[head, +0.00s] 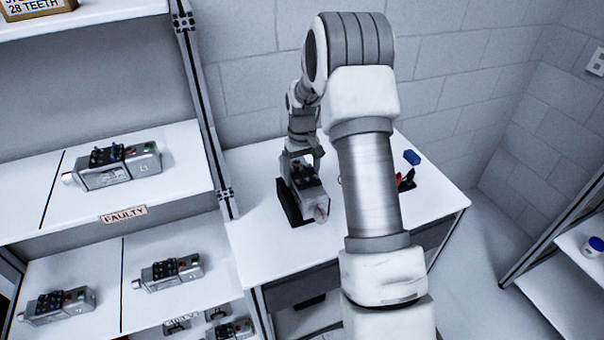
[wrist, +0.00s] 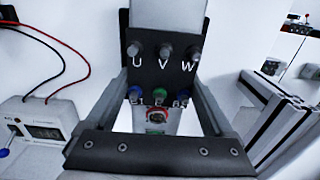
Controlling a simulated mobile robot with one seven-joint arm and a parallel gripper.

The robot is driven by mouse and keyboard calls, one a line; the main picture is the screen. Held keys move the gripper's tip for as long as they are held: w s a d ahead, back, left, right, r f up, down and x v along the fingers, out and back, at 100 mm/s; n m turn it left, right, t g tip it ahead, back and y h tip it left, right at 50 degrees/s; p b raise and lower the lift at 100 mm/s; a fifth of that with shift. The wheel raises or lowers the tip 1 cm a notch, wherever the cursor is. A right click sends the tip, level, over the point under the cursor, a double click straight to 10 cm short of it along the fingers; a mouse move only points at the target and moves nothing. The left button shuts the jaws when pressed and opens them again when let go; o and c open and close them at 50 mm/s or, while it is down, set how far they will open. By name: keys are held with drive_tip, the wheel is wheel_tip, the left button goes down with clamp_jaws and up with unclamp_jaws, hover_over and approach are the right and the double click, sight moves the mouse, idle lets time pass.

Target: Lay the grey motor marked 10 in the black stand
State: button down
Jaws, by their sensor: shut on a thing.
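The grey motor (head: 308,190) is on the white table in the head view, with its shaft end toward the front. My gripper (head: 302,158) is above it, shut on it. In the wrist view the motor's black terminal plate (wrist: 160,67), lettered U, V and W, lies between the two fingers of my gripper (wrist: 158,100). The black stand (head: 290,207) shows under and to the left of the motor. The motor is at the stand, but I cannot tell whether it rests fully in it. No mark 10 is readable.
The white table (head: 258,245) has free room at its front left. A meter (wrist: 35,122) with red and black leads shows in the wrist view. Shelves at left hold several similar motors, one (head: 118,168) above a FAULTY label (head: 124,214). A blue item (head: 412,157) lies at the table's right.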

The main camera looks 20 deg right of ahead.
drive_tip(key=shift+c, duration=0.2)
unclamp_jaws()
drive_tip(key=shift+r, duration=0.1)
drive_tip(key=shift+o, duration=0.2)
drive_tip(key=shift+s+f, duration=0.1)
drive_tip(key=shift+f, duration=0.1)
wheel_tip(320, 180, up, 18)
drive_tip(key=b, duration=0.1)
